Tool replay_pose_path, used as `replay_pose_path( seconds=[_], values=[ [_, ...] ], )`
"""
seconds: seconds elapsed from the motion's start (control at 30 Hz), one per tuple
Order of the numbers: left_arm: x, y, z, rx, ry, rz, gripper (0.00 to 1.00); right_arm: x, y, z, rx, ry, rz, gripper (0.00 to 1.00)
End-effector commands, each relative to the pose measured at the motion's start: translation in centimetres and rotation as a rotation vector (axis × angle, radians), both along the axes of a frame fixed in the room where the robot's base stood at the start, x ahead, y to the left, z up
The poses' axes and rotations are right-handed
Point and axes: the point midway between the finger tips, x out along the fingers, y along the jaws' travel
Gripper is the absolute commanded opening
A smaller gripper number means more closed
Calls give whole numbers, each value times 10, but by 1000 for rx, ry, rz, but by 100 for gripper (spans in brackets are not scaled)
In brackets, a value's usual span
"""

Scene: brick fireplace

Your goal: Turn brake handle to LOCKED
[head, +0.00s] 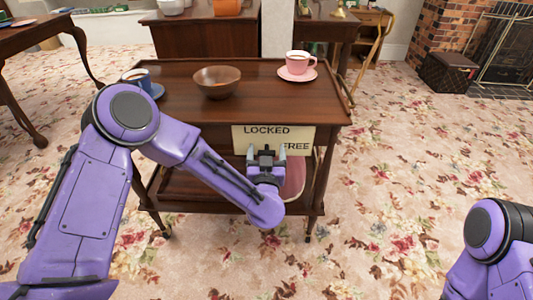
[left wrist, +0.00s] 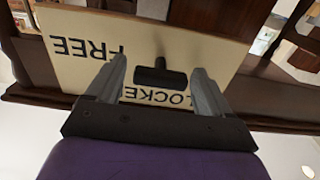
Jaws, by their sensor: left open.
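A cream brake panel (head: 305,133) on the near side of a wooden trolley reads LOCKED at upper left and FREE at right. My left gripper (head: 266,153) is in front of the panel, open, with its fingers pointing at it. In the left wrist view the panel (left wrist: 75,28) appears upside down. There the dark brake handle (left wrist: 160,76), a short bar on a thin stem, lies between the spread fingers of my left gripper (left wrist: 159,68), with a gap on each side. The handle partly covers the word LOCKED there. Which label it points at is unclear. My right gripper is out of view.
The trolley top (head: 180,105) bears a brown bowl (head: 217,82), a blue cup (head: 138,79) and a pink cup (head: 297,62) on a saucer. Flowered carpet (head: 390,170) is clear at right.

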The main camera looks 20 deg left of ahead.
Motion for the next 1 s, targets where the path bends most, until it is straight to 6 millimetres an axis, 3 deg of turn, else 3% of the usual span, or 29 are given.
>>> replay_pose_path(
  seconds=[0.27, 0.4, 0.43, 0.77, 1.0],
  values=[
    [2, 0, 0, 1, 1, -2, 78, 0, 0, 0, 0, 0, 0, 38],
    [2, 0, 0, 1, 1, -2, 32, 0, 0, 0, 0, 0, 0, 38],
    [2, 0, 0, 1, 1, -2, 29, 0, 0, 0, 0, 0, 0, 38],
    [2, 0, 0, -35, -10, -2, 30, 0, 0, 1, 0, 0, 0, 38],
    [2, 1, 1, -166, -49, -3, 30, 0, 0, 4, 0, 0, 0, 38]
  ],
)
